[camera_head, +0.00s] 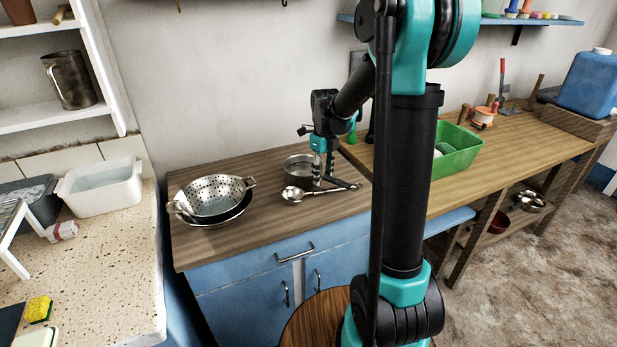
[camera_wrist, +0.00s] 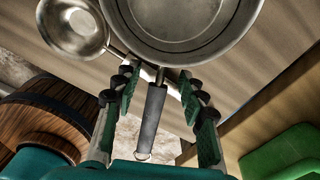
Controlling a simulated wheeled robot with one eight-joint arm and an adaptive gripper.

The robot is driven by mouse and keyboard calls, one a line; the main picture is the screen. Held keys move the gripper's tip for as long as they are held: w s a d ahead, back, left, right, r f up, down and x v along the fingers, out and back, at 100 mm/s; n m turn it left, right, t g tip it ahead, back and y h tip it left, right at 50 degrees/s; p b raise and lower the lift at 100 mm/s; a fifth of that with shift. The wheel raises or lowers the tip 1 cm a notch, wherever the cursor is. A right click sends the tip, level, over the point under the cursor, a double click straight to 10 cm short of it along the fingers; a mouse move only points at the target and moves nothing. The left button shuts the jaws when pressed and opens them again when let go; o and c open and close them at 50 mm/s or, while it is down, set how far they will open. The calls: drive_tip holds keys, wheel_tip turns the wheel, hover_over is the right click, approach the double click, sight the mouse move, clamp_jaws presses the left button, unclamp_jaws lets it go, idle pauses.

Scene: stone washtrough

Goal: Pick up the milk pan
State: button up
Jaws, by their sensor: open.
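The milk pan (camera_head: 298,167) is a small metal pan standing on the wooden counter top, partly hidden behind my gripper in the head view. In the wrist view the pan (camera_wrist: 185,22) is at the top, with its grey handle (camera_wrist: 152,120) pointing down toward me. My gripper (camera_wrist: 158,88) is open, with one finger on each side of the handle, apart from it as far as I can see. In the head view my gripper (camera_head: 323,170) points down at the pan's right side.
A metal ladle (camera_head: 293,194) lies beside the pan; its bowl (camera_wrist: 72,25) shows upper left in the wrist view. A colander (camera_head: 213,195) sits in another pan at the left. A green tub (camera_head: 455,160) stands on the bench at the right. The front counter strip is clear.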

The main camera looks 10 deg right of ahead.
sight(323, 175)
drive_tip(key=shift+f, duration=0.5)
clamp_jaws()
wheel_tip(323, 175, up, 20)
idle(0.8)
